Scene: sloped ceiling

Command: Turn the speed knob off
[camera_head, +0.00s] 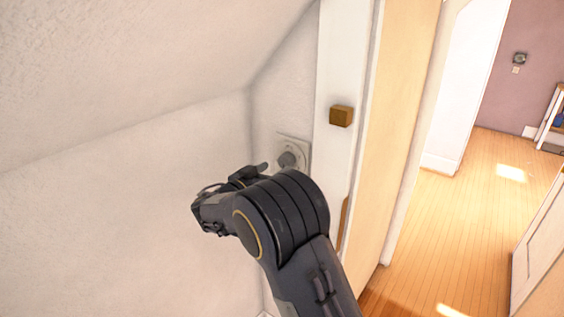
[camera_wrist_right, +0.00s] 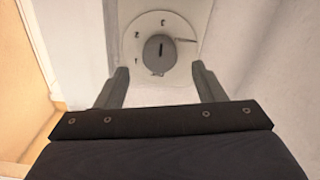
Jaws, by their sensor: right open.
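The speed knob is a round grey knob (camera_head: 288,160) on a pale plate (camera_head: 304,149) on the narrow wall beside the door frame. In the right wrist view the knob (camera_wrist_right: 159,52) has a dark pointer line and sits on a round white dial (camera_wrist_right: 140,30) with numbers around it. My right gripper (camera_wrist_right: 162,80) is open, its two fingers apart, one low on each side of the knob. The fingertips appear short of the knob, and I see no contact. In the head view my right arm hides part of the plate. My left gripper is not in view.
A white door frame with a brown wooden block (camera_head: 341,116) stands just right of the knob. The sloped ceiling (camera_head: 130,60) comes down on the left. An open doorway with a wooden floor (camera_head: 460,220) lies to the right.

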